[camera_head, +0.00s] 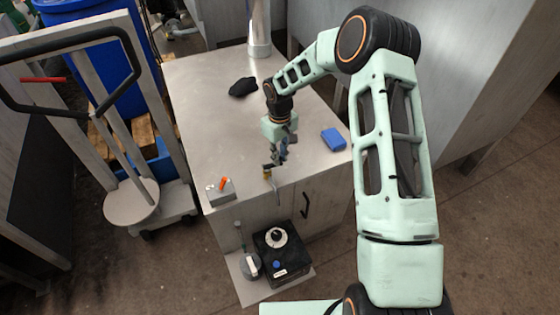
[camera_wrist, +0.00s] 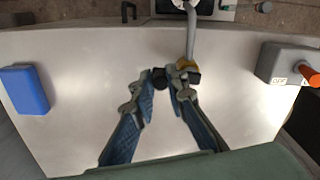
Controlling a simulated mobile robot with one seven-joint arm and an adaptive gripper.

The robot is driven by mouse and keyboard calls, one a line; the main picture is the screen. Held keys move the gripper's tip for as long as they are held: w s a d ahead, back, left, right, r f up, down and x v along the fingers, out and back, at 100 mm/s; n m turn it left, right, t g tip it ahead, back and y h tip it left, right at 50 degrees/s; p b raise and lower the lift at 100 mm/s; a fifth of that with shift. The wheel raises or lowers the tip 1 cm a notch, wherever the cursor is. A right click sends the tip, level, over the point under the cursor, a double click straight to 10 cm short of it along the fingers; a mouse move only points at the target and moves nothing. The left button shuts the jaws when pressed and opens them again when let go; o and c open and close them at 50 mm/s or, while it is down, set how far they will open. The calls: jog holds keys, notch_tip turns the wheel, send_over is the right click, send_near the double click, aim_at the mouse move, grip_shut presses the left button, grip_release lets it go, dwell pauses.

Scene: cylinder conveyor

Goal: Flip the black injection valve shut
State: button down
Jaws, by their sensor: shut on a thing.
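The black injection valve (camera_wrist: 159,80) shows as a small dark handle at a brass-coloured fitting (camera_wrist: 186,65) on a curved grey pipe (camera_wrist: 191,35). In the head view the brass fitting (camera_head: 267,173) sits near the front edge of the metal table. My gripper (camera_wrist: 160,80) has its two blue-padded fingers on either side of the black handle and is shut on it. In the head view my gripper (camera_head: 281,155) points down just above and behind the fitting. The fingers partly hide the handle, so its exact angle is hard to tell.
A blue block (camera_head: 333,139) lies on the table (camera_head: 205,80) at the right. A grey switch box (camera_head: 220,191) with an orange knob stands at the front left. A black cloth-like item (camera_head: 242,87) lies farther back. A black machine (camera_head: 282,254) stands below the front edge.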

jog(key=shift+w+a+n, duration=0.1)
jog(key=shift+w+n, duration=0.2)
jog(key=shift+n, duration=0.4)
jog(key=c, duration=1.9)
grip_release()
notch_tip(320, 180, up, 12)
jog(key=shift+w+r, duration=0.1)
